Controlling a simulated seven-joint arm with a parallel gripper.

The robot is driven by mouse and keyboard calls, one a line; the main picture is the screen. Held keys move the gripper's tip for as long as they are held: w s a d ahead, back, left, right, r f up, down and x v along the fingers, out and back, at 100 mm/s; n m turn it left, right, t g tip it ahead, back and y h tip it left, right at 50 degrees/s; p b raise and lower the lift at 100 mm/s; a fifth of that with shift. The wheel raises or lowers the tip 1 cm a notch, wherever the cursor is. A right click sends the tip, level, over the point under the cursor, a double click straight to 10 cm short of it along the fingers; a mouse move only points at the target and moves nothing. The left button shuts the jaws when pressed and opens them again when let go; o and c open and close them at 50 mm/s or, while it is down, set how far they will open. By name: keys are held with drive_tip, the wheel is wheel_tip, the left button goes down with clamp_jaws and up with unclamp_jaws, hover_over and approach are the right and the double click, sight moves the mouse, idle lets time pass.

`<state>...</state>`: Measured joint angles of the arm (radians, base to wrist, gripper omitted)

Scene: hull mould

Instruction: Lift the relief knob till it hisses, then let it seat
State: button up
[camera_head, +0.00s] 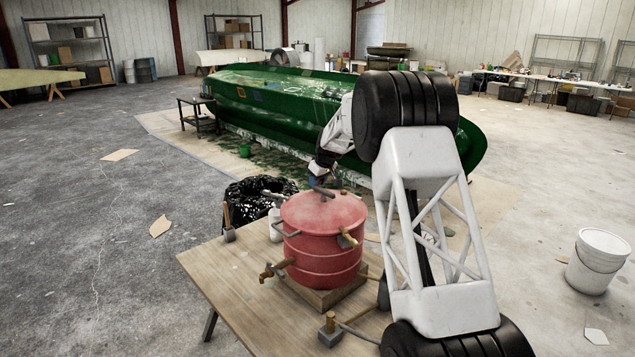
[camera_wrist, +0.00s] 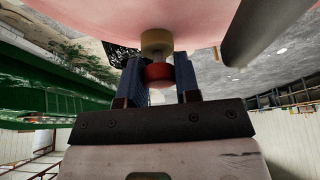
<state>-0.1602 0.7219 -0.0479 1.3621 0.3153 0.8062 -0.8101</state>
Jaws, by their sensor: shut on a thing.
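The red pressure pot (camera_head: 318,255) stands upright on a wooden block on the table, and its pink-red surface fills the top of the wrist view (camera_wrist: 100,12). The relief knob (camera_wrist: 158,73) is a red round cap beside a brass fitting (camera_wrist: 155,41) on the pot. My gripper (camera_wrist: 160,77) has its two blue fingers shut on the knob, one on each side. In the head view my gripper (camera_head: 317,180) is at the far side of the lid, and I cannot make out the knob there. Whether the knob is raised or seated is unclear.
A grey bar (camera_wrist: 255,30) rises close to the right finger in the wrist view. A brass tap (camera_head: 275,270) and other fittings stick out from the pot. The wooden table (camera_head: 235,285) is mostly bare at front left. A green hull mould (camera_head: 290,95) lies behind.

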drive_tip(key=shift+r, duration=0.1)
clamp_jaws()
drive_tip(key=shift+r, duration=0.75)
drive_tip(key=o, duration=1)
unclamp_jaws()
drive_tip(key=shift+v, duration=3.9)
drive_tip(key=shift+s+r, duration=0.1)
drive_tip(key=shift+s, duration=0.05)
